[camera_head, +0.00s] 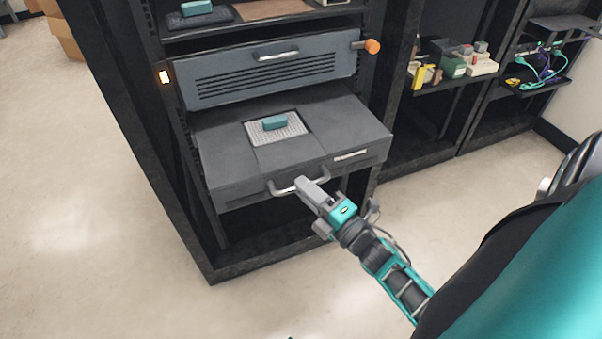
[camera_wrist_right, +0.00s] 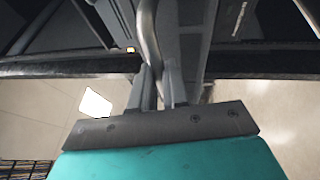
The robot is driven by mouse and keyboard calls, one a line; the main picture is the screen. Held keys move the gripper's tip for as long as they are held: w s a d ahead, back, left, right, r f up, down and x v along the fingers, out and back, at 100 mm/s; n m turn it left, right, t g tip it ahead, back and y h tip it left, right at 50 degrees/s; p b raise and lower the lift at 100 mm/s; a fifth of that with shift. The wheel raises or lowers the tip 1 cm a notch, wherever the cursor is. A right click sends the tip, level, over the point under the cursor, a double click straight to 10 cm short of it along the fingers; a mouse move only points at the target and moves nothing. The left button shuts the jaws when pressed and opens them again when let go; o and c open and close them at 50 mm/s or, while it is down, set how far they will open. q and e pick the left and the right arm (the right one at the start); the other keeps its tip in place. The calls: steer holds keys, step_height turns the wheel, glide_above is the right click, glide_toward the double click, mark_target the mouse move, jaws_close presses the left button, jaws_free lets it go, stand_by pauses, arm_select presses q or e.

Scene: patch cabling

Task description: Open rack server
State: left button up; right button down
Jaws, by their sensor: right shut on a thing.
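The lower rack server (camera_head: 225,150) is a grey drawer-like unit that stands well out of the black rack. A small teal block (camera_head: 274,123) lies on a light perforated panel on its top. My right gripper (camera_head: 306,186) is shut on the silver handle (camera_head: 284,190) at the server's front. In the right wrist view the handle bar (camera_wrist_right: 149,40) runs between the two fingers (camera_wrist_right: 160,85) of this gripper. My left gripper is not in view.
Shelves at the right hold coloured items (camera_head: 455,62) and cables (camera_head: 540,70). The pale floor (camera_head: 90,190) in front and left is clear.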

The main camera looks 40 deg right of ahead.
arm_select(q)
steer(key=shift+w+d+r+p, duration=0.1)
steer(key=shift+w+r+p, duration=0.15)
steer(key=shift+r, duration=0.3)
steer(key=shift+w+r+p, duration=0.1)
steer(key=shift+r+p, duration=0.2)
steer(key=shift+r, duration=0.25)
arm_select(e)
steer(key=s+a, duration=0.1)
steer(key=s, duration=0.5)
steer(key=shift+a, duration=0.25)
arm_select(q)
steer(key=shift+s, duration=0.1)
arm_select(e)
steer(key=c, duration=1.1)
jaws_free()
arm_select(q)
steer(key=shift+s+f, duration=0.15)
arm_select(e)
steer(key=shift+v, duration=6.55)
